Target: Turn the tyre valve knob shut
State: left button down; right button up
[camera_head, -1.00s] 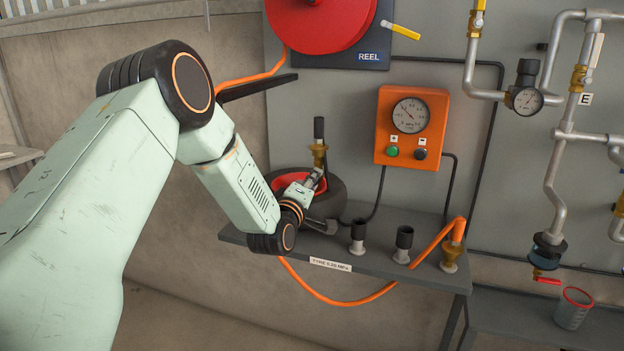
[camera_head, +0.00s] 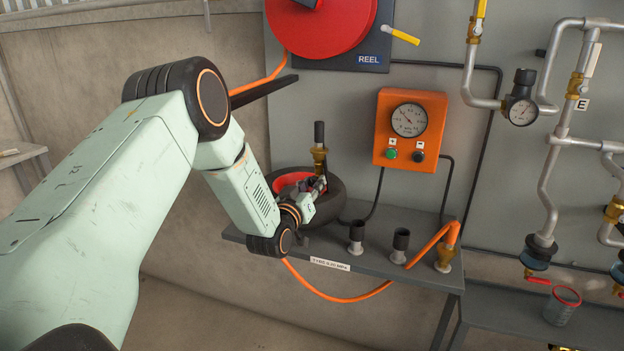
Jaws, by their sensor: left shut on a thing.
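The tyre (camera_head: 341,201), black with a red hub, lies on the grey shelf behind my left gripper. A brass valve with an upright black top (camera_head: 319,146) stands at the tyre. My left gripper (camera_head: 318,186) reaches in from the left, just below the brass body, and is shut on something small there. The fingertips and the held part are tiny and partly hidden, so I cannot tell the knob's angle. My right gripper is not in view.
An orange gauge box (camera_head: 410,130) with a green and a black button hangs above the shelf (camera_head: 410,275). Two black-topped fittings (camera_head: 357,236) and a brass hose fitting (camera_head: 445,258) stand on the shelf. A red reel (camera_head: 322,28) is above.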

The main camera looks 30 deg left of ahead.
pick_arm(q)
jog(key=m+p, duration=0.1)
jog(key=m, duration=0.2)
jog(key=m+p, duration=0.1)
jog(key=m, duration=0.1)
jog(key=shift+s+f+p, duration=0.1)
jog(key=shift+f+p, duration=0.2)
jog(key=shift+p, duration=0.05)
jog(key=shift+m, duration=0.3)
jog(key=c, duration=1.5)
grip_release()
jog(key=o, duration=0.4)
jog(key=shift+r, duration=0.2)
jog(key=shift+o, duration=0.2)
jog(key=s+d, duration=0.2)
jog(key=s, duration=0.9)
jog(key=shift+s+d, duration=0.15)
jog(key=shift+s, duration=0.2)
